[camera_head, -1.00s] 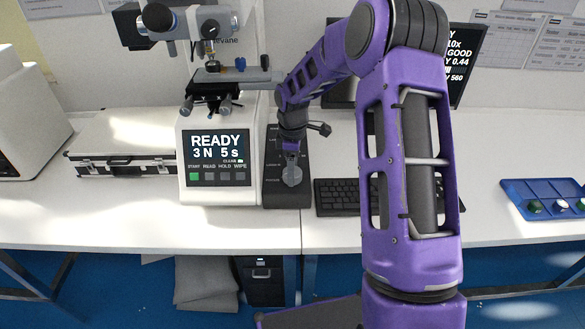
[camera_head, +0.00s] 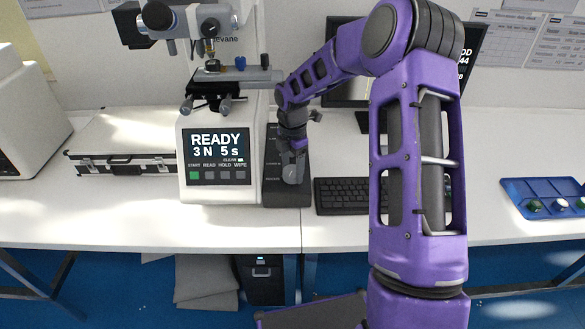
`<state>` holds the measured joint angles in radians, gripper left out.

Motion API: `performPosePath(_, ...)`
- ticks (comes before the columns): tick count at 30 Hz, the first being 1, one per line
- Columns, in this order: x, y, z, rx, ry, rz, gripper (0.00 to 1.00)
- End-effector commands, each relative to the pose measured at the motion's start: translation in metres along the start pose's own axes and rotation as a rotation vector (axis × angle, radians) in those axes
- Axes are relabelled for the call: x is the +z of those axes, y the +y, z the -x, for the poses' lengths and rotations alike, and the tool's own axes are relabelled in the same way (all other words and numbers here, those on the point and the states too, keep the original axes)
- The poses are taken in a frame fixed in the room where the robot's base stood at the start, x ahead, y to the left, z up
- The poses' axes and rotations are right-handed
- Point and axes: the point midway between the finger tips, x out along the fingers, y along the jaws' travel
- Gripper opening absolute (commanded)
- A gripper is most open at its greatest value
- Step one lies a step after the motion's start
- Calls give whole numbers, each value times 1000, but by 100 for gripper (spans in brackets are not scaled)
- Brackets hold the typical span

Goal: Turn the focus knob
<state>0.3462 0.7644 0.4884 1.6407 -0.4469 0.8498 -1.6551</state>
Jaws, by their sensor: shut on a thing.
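The hardness tester (camera_head: 220,115) stands at the left centre, its screen (camera_head: 216,146) reading READY 3 N 5 s. A dark control panel (camera_head: 285,194) is attached along its right side. A grey round focus knob (camera_head: 293,174) sits on this panel. My gripper (camera_head: 292,160) points down from above and is shut on the knob. My purple arm reaches in from the right. The wrist covers much of the panel and part of the knob, so the fingertips are hard to make out.
A keyboard (camera_head: 342,195) lies just right of the panel, with a monitor (camera_head: 345,90) behind my arm. A silver case (camera_head: 125,145) lies left of the tester. A blue tray (camera_head: 545,192) with samples is at the far right. Bare bench lies in front.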

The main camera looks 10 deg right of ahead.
Motion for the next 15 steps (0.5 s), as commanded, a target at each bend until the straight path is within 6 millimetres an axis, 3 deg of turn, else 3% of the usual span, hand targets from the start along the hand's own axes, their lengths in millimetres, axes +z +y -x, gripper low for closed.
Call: performPosePath(15,0,0,1,1,-1,39,11)
